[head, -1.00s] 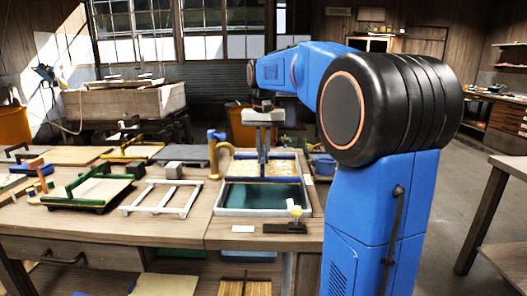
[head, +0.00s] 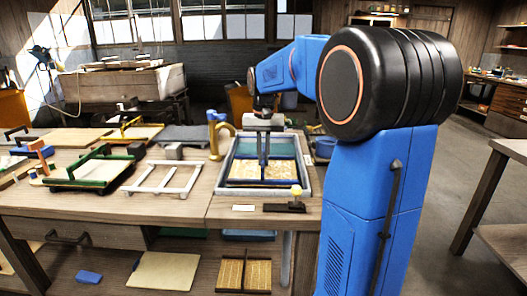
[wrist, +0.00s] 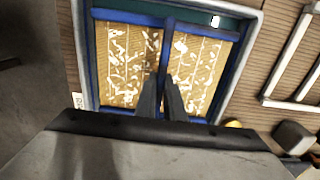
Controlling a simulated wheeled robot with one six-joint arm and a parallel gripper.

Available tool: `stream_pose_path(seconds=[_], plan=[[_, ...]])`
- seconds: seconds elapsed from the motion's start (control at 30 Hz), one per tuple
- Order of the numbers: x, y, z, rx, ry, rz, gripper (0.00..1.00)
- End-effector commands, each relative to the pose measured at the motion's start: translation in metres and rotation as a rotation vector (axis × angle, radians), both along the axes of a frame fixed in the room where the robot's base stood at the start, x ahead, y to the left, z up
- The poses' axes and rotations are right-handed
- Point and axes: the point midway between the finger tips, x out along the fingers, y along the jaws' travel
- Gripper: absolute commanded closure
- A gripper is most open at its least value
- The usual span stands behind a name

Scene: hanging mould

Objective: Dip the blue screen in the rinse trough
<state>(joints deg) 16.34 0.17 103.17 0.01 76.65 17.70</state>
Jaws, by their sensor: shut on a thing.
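The blue screen (head: 246,170) is a blue frame with a middle bar and two tan mesh panes with pale flecks. It lies flat within the walls of the rinse trough (head: 221,172), a grey-rimmed tray. Teal water (head: 262,147) shows along the screen's far side. I cannot tell whether the mesh is under the water. My gripper (head: 264,152) points down and is shut on the screen's middle bar. The wrist view also shows the screen (wrist: 120,62), the trough's rim (wrist: 78,50) and my gripper (wrist: 163,88) at the middle bar.
A yellow pipe (head: 215,135) stands left of the trough. A white frame (head: 162,180) and a green-framed screen (head: 92,172) lie further left.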

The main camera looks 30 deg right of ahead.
Motion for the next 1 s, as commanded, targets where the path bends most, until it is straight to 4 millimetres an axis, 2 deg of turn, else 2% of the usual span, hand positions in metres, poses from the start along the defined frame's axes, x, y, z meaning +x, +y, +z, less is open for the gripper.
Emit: stream_pose_path(seconds=[0.6,1.0], plan=[[0.0,0.0,-0.049,0.001,0.002,0.0,1.0],[0.0,0.0,-0.061,0.001,0.001,0.0,1.0]])
